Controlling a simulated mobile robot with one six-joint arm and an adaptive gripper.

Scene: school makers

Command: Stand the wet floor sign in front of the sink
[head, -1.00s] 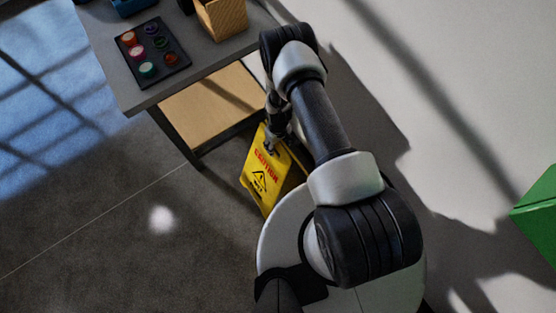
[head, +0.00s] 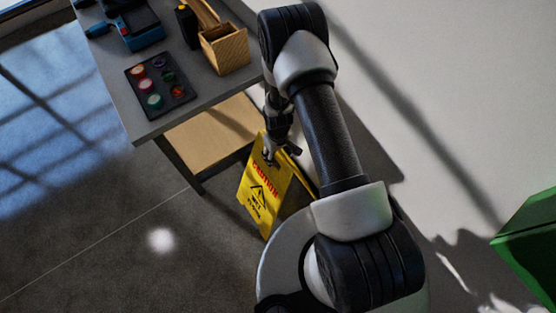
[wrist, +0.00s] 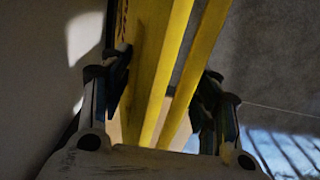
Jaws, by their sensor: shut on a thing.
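The yellow wet floor sign (head: 264,196) with red lettering and a black warning symbol is in front of my base in the head view. My gripper (head: 277,157) is shut on its top edge from above. The sign looks upright and slightly spread; its foot is partly hidden behind my base, so I cannot tell whether it touches the floor. In the wrist view, the sign's yellow panels (wrist: 165,75) run between the two dark fingers of my gripper (wrist: 160,100). No sink shows in either view.
A grey table (head: 150,121) with a lower wooden shelf stands close to the sign's left. A green object (head: 530,240) is at the right edge. The dark floor at left is clear.

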